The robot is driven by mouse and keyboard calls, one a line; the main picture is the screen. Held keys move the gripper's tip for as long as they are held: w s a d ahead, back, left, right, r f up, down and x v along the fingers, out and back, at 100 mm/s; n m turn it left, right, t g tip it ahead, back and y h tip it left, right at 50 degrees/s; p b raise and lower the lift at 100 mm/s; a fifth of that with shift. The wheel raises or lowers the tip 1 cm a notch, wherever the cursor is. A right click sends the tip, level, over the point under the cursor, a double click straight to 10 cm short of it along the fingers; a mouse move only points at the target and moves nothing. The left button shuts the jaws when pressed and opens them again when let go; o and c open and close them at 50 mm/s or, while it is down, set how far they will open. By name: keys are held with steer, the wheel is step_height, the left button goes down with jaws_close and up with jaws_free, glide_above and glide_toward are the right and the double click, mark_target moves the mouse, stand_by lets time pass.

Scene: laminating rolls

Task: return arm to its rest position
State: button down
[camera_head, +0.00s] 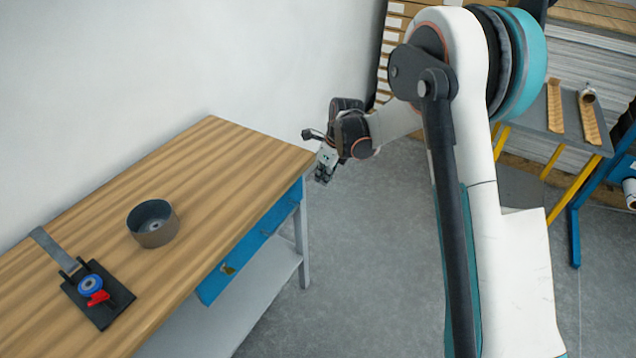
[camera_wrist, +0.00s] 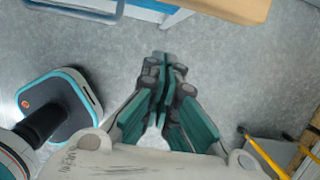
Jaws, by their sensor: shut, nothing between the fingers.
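My gripper (camera_head: 325,164) hangs at the end of my white and teal arm, just beyond the right corner of the wooden workbench (camera_head: 225,150). It is over open floor and touches nothing in view. In the wrist view my gripper (camera_wrist: 165,65) points down at the grey floor with its teal and dark fingers closed together and nothing between them. The bench's edge (camera_wrist: 235,8) shows at the top of the wrist view.
A round dark container (camera_head: 153,223) and a black plate (camera_head: 98,295) with a blue ring and red knob lie on the bench. A grey table (camera_head: 540,115) with yellow legs stands at the right, holding tan rolls. Floor (camera_head: 370,260) between them is clear.

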steer(key=shift+v, duration=1.3)
steer(key=s+d+r+n+t+h, duration=0.1)
steer(key=s+d+r+n, duration=0.2)
steer(key=s+r+n, duration=0.45)
steer(key=s+d+r+n+t, duration=0.2)
steer(key=s+d+r+n, duration=0.15)
steer(key=s+r, duration=0.6)
steer(key=s+d+r+n+t, duration=0.1)
steer(key=s+d+n, duration=0.1)
steer(key=s+n, duration=0.5)
steer(key=s+d+r+n+t+h, duration=0.1)
steer(key=s+d+r+n, duration=0.1)
steer(key=s+n, duration=0.5)
steer(key=s+d, duration=0.1)
steer(key=s, duration=0.3)
steer(key=shift+s+t, duration=0.25)
steer(key=shift+t, duration=0.05)
steer(key=shift+a+r, duration=0.1)
